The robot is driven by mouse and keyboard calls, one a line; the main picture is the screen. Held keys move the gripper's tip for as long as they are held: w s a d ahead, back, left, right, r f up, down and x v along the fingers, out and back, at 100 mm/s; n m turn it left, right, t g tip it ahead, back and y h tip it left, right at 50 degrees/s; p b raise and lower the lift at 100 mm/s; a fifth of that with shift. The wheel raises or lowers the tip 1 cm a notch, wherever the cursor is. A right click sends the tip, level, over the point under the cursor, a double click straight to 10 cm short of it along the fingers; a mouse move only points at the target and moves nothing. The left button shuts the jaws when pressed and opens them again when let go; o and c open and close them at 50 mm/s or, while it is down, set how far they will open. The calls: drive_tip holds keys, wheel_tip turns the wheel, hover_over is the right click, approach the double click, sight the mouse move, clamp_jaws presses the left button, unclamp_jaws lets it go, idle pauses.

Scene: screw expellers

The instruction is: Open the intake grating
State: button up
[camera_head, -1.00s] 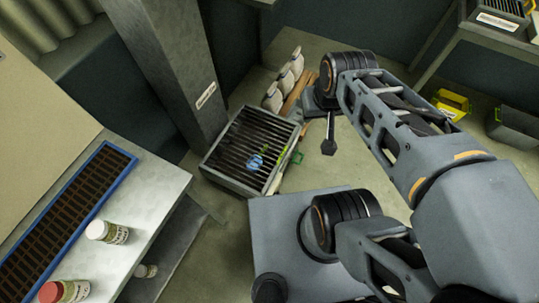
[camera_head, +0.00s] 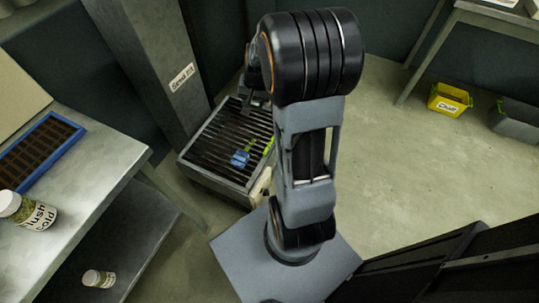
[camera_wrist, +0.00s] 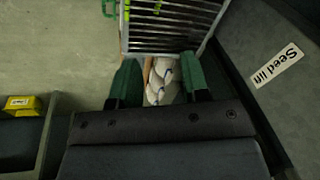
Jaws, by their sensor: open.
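The intake grating (camera_head: 213,150), a set of dark parallel bars in a grey metal frame, lies on the floor at the foot of the grey column. It looks closed. A blue object (camera_head: 239,159) lies on its bars. The grating also shows at the top of the wrist view (camera_wrist: 170,22), with a green handle-like part (camera_wrist: 109,8) at its left edge. My gripper (camera_wrist: 160,78) is open, its two green fingers apart and apparently empty, short of the grating's near edge in the wrist view.
Pale sacks (camera_wrist: 162,80) lie beyond my fingers, beside the grating. The grey column (camera_head: 155,60) with a label stands close to the grating. A bench (camera_head: 100,150) with jars and a blue-framed tray is at left. A yellow bin (camera_head: 449,100) stands at right; open floor lies between.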

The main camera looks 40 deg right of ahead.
sight(270, 143)
drive_tip(key=d+f+m+b, duration=0.1)
drive_tip(key=d+f+b, duration=0.25)
drive_tip(key=f, duration=0.35)
drive_tip(key=w+d+f+m+b, duration=0.15)
drive_tip(key=d+f, duration=0.25)
drive_tip(key=f, duration=0.4)
drive_tip(key=d+f+m+b, duration=0.2)
drive_tip(key=d+f+b, duration=0.1)
drive_tip(key=f, duration=0.4)
drive_tip(key=b+x, duration=0.1)
drive_tip(key=x, duration=0.3)
drive_tip(key=b+x, duration=0.2)
drive_tip(key=x, duration=0.3)
drive_tip(key=b+x, duration=0.2)
drive_tip(key=x, duration=0.3)
drive_tip(key=shift+s, duration=0.35)
clamp_jaws()
